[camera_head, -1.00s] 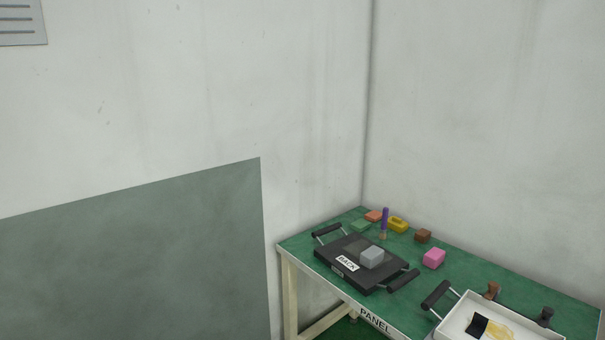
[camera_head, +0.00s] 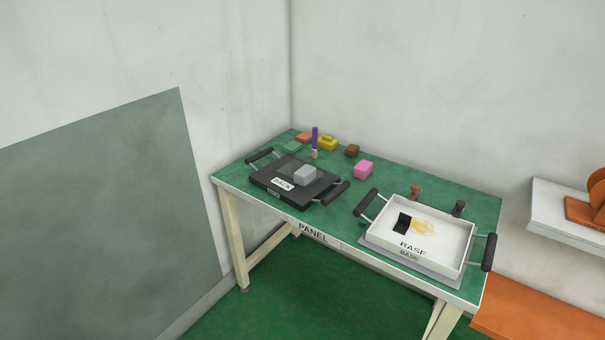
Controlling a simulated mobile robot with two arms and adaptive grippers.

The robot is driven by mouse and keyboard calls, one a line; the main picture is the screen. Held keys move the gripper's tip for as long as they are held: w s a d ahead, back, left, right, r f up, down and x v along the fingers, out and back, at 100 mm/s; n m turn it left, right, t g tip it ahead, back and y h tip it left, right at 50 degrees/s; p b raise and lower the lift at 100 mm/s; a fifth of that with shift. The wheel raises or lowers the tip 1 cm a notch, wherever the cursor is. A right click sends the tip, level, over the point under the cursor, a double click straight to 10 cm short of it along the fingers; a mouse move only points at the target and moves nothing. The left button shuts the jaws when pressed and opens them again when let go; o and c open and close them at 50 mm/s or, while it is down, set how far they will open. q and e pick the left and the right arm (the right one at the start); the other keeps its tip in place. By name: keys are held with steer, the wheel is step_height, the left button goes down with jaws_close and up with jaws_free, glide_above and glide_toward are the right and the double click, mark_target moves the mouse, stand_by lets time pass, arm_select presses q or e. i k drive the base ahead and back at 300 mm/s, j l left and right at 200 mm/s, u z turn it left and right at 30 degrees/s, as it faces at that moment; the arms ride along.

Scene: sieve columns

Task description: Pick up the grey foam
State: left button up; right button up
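The grey foam (camera_head: 305,175) is a small light-grey block. It rests on top of a black tray or panel labelled "BACK" (camera_head: 268,188), which has a black handle at each end and sits on the left part of a green-topped table (camera_head: 335,215). The foam is fully in view, with nothing touching it from above. Neither of my grippers shows in the head view.
A white tray labelled "BASE" (camera_head: 450,259) with side handles stands on the table's right. A pink block (camera_head: 363,169), brown block (camera_head: 352,151), yellow piece (camera_head: 328,143) and purple-handled brush (camera_head: 315,138) lie behind. An orange surface (camera_head: 540,322) is right of the table.

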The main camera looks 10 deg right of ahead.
mark_target(306, 174)
steer(key=i+j+z, duration=0.7)
steer(key=i+j, duration=0.35)
